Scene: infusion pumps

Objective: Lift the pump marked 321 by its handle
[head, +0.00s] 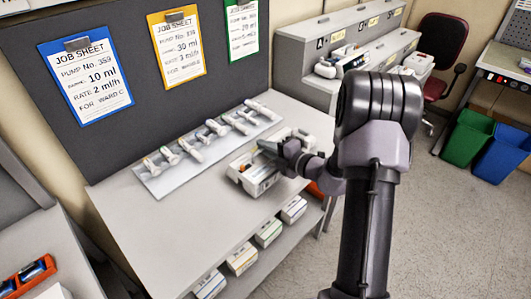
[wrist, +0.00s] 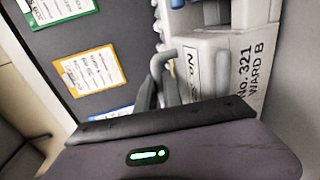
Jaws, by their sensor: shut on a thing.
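The white pump (head: 262,180) is at the right part of the grey bench top, in front of the syringe tray. In the wrist view the pump (wrist: 222,55) shows at the right, with "No. 321" and "WARD B" in black on its side. My gripper (head: 276,147) is over the top of the pump. In the wrist view my gripper (wrist: 153,88) has its dark fingers shut on the pump's grey handle (wrist: 188,62). The fingers hide part of the handle. I cannot tell whether the pump's base touches the bench.
A pale tray (head: 155,187) with several syringes lies behind the pump. Job sheets hang on the dark panel (head: 115,140). Boxes (head: 268,231) stand on the shelf below. A grey cabinet (head: 305,52) stands behind at right. The bench's front left is clear.

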